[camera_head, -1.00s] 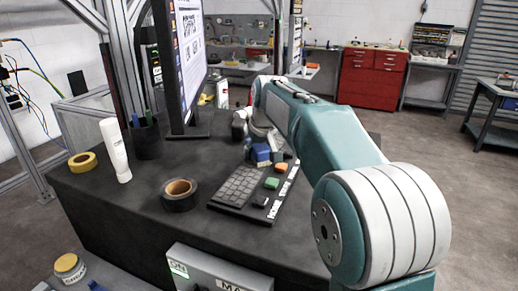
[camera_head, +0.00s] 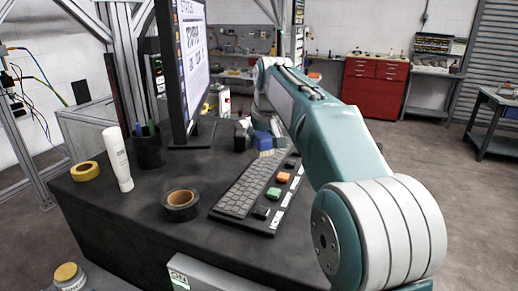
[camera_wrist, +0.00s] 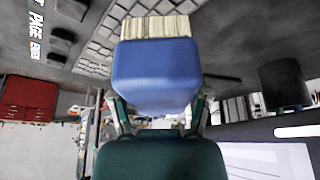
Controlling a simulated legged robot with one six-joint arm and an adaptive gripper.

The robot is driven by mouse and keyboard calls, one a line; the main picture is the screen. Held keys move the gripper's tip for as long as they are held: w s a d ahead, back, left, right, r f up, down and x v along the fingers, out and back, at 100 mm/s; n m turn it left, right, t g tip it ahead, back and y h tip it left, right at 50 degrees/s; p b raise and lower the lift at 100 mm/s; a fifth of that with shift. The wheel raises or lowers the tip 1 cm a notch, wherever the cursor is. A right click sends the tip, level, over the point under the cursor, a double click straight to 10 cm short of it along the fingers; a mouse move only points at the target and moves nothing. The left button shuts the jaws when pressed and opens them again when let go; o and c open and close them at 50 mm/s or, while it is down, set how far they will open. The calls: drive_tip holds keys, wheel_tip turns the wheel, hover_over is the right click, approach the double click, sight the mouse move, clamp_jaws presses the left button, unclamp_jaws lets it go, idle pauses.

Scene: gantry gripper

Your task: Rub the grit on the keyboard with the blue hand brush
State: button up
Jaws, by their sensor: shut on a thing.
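The dark keyboard (camera_head: 243,193) with grey keys lies on the black desk, and its keys also show at the top of the wrist view (camera_wrist: 104,42). The blue hand brush (camera_head: 263,139) is at the keyboard's far end. In the wrist view the brush (camera_wrist: 156,72) has a blue body and pale bristles, which face the keyboard. Whether the bristles touch the keys I cannot tell. My gripper (camera_wrist: 160,112) is shut on the brush, with a finger at each side. I cannot make out any grit on the keys.
A monitor (camera_head: 188,75) stands left of the brush. A black tape roll (camera_head: 181,205), a white bottle (camera_head: 117,158), a pen cup (camera_head: 147,148) and a yellow tape roll (camera_head: 86,171) are on the left. The desk's front left is mostly clear.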

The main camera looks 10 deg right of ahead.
drive_tip(key=shift+r, duration=1.55)
drive_tip(key=shift+s, duration=0.1)
